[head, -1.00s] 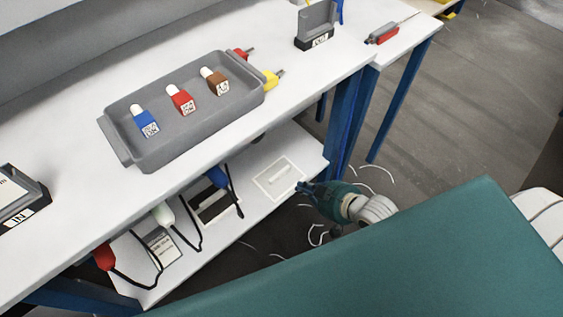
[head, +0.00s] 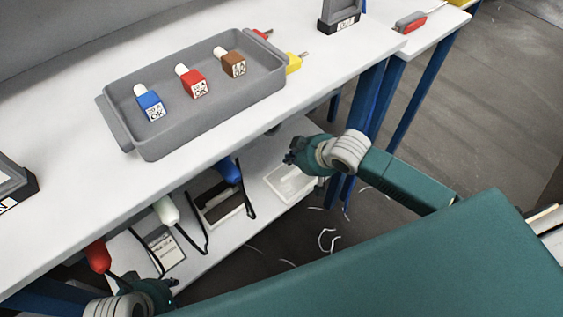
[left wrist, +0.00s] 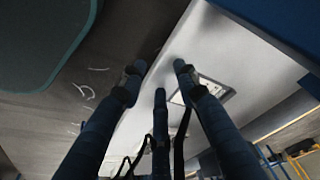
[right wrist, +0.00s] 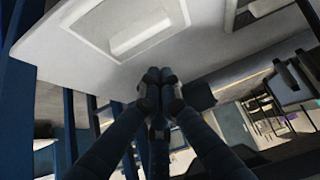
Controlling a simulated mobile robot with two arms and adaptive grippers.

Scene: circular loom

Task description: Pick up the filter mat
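A pale rectangular piece, possibly the filter mat (head: 293,181), lies in a shallow white recess on the lower shelf (head: 262,207); the right wrist view shows it too (right wrist: 140,32). I cannot tell for sure that it is the mat. My right gripper (head: 292,157) is above the shelf beside this recess. Its fingertips (right wrist: 159,78) are together, with nothing seen between them. My left gripper (head: 168,292) is low at the shelf's near left end, close to a printed card (head: 166,251). Its fingers (left wrist: 160,75) are spread and empty.
A grey tray (head: 203,118) with blue, red and brown blocks stands on the white tabletop above the shelf. Red, white and blue handles (head: 229,170) with black loops hang at the table's front edge. A blue leg (head: 362,110) is close to my right arm.

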